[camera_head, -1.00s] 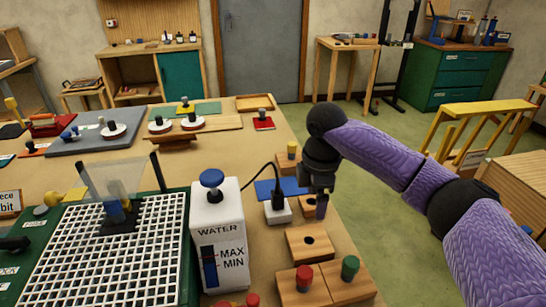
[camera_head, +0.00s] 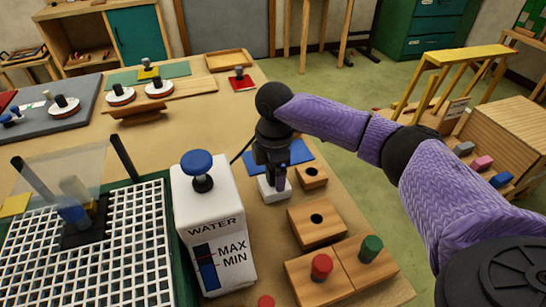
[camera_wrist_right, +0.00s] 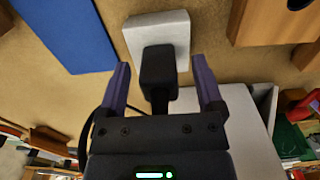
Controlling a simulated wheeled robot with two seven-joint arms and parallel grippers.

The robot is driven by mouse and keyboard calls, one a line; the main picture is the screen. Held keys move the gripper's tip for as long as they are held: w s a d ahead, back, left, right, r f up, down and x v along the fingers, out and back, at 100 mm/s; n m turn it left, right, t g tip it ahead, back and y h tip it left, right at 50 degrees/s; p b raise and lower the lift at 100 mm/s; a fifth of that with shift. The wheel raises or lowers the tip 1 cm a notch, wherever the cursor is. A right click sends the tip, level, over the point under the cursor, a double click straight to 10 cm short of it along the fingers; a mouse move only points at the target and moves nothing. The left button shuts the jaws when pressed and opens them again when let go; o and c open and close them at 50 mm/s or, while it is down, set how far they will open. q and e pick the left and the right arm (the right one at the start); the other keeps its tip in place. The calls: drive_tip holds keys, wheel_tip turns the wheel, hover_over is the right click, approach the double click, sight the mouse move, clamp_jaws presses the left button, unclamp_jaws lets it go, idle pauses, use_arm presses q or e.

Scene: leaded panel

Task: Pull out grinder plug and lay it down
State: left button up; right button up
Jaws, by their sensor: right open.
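The black grinder plug (camera_wrist_right: 158,68) stands in a white socket block (camera_wrist_right: 160,28) in the right wrist view. Its black cord runs back towards the grinder side. In the head view the white socket block (camera_head: 272,190) shows under my right gripper (camera_head: 279,178), and the plug is mostly hidden by the gripper. My right gripper (camera_wrist_right: 160,90) is open, with one purple finger on each side of the plug and a gap to each. The blue mat (camera_head: 298,152) lies beside the block. My left gripper is not in view.
A white water tank (camera_head: 212,230) with a blue knob stands left of the gripper, near the grinder's white grid (camera_head: 90,250). Wooden blocks with holes (camera_head: 312,225) and red and green pegs (camera_head: 370,248) stand in front. The table's right edge is close.

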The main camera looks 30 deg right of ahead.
drive_tip(key=shift+f, duration=0.15)
clamp_jaws()
idle(0.6)
